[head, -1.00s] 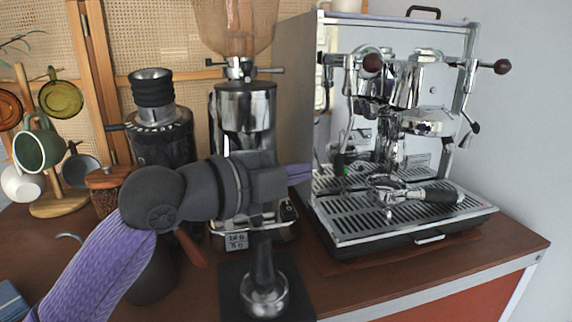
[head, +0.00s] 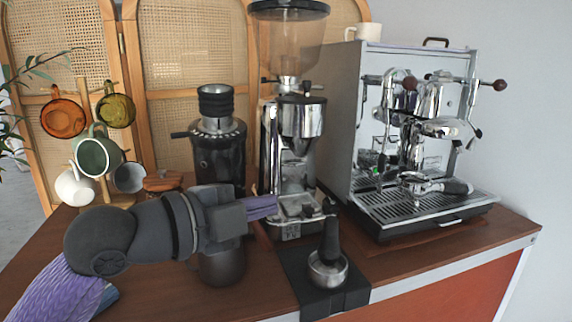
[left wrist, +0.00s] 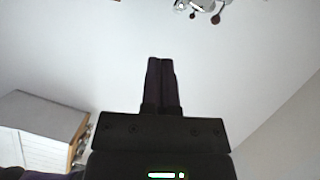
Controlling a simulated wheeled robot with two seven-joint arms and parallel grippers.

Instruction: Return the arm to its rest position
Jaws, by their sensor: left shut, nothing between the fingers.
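My left gripper (head: 262,206) reaches in from the left in the head view, above the front of the counter. Its purple fingers are shut with nothing between them and point right, toward the grinder's lower part. In the left wrist view the shut fingers (left wrist: 162,82) stand against a plain pale wall or ceiling. My right gripper is in neither view.
The espresso machine (head: 415,150) stands at the right with a portafilter (head: 440,186) at its drip tray. The tall grinder (head: 299,125) stands beside it. A tamper (head: 328,262) sits on a black mat (head: 352,296). A smaller black grinder (head: 217,150) and a mug tree with several mugs (head: 98,157) stand left.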

